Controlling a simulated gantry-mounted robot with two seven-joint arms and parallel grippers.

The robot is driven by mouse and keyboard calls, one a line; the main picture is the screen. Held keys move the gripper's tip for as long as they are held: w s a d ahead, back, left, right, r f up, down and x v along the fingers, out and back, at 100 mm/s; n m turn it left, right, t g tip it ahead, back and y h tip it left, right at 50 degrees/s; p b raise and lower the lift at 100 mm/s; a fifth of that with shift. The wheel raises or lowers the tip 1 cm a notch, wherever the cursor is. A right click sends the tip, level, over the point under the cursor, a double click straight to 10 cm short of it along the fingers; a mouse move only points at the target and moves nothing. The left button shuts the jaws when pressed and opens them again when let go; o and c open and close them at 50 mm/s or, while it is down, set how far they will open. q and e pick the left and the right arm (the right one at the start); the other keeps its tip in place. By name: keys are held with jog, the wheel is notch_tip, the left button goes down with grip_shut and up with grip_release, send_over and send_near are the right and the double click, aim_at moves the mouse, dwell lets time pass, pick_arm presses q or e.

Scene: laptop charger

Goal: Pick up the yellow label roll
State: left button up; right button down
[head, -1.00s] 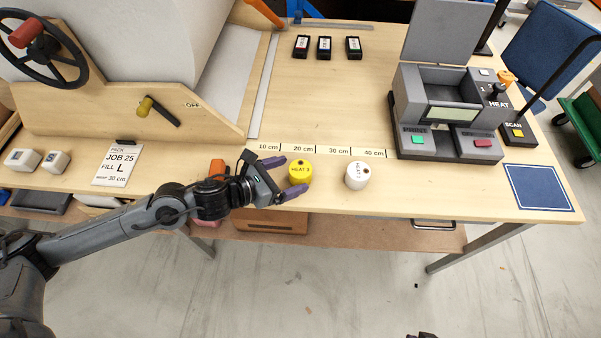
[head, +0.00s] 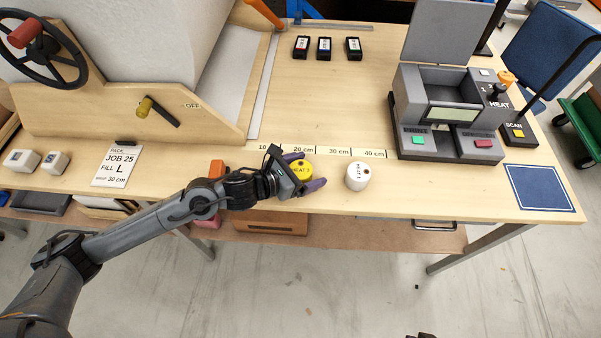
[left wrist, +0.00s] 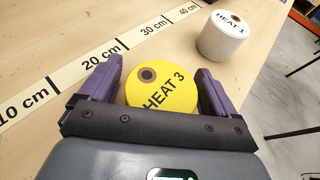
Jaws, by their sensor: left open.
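The yellow label roll (head: 302,170), marked HEAT 3, stands on the table near its front edge. My left gripper (head: 306,170) is open, with one purple finger on each side of the roll. In the left wrist view the yellow roll (left wrist: 160,84) sits between the two fingers of the left gripper (left wrist: 158,90), with its lower part hidden by the gripper body. A small gap seems to show beside the fingers; I cannot tell whether either touches it. My right gripper does not show clearly.
A white roll (head: 357,176), marked HEAT 1, stands just right of the yellow one. A ruler strip (head: 335,152) runs behind both. A grey label printer (head: 447,120) stands farther right. Three dark cartridges (head: 324,48) lie at the back. The table between is clear.

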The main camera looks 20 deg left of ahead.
pick_arm(q)
jog(key=c, duration=1.1)
jog(key=shift+r, duration=0.1)
